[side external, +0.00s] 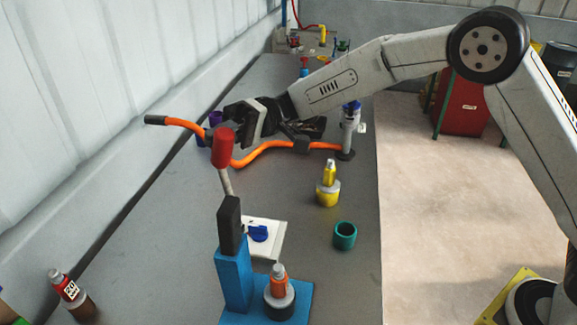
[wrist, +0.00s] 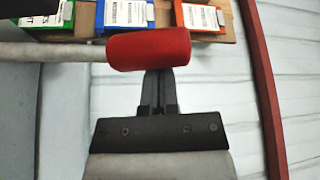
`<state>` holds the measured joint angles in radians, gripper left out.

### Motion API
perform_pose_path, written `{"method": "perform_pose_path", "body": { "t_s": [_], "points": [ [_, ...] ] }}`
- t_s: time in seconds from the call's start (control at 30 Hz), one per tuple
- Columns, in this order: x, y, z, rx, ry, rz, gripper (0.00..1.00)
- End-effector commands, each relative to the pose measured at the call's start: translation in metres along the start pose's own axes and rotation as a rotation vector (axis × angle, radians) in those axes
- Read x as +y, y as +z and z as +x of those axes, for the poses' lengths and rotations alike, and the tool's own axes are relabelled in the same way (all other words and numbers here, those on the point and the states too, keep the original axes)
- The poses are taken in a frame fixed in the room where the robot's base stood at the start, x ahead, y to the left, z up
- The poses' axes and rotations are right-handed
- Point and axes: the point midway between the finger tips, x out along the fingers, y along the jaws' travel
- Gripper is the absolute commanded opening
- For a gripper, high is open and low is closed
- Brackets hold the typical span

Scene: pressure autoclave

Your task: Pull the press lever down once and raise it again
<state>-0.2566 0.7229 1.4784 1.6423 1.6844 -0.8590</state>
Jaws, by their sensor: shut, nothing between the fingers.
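The press lever has a red grip (side external: 222,148) on a thin metal rod and stands nearly upright, tilted slightly left, above the black head of the blue press (side external: 234,272). In the wrist view, the red grip (wrist: 148,48) lies across the picture and covers my fingertips. My gripper (side external: 218,120) is at the height of the grip, close to its top. In the wrist view, my gripper's fingers (wrist: 159,85) are together with nothing between them. I cannot tell whether they touch the grip. An orange-and-grey piece (side external: 279,290) sits on the press base.
An orange hose (side external: 262,152) runs behind the lever to a grey post (side external: 347,135). A yellow piece (side external: 328,185), a teal ring (side external: 345,235) and a white plate with a blue knob (side external: 275,245) stand right of the lever. A wall borders the left.

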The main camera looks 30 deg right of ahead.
Motion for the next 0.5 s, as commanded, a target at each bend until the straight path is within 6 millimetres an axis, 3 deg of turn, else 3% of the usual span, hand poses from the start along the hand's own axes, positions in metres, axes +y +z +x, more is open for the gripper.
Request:
{"method": "perform_pose_path", "body": {
  "t_s": [0.5],
  "points": [
    [-0.007,0.016,-0.009,-0.001,-0.001,0.000,0.00]
  ]
}}
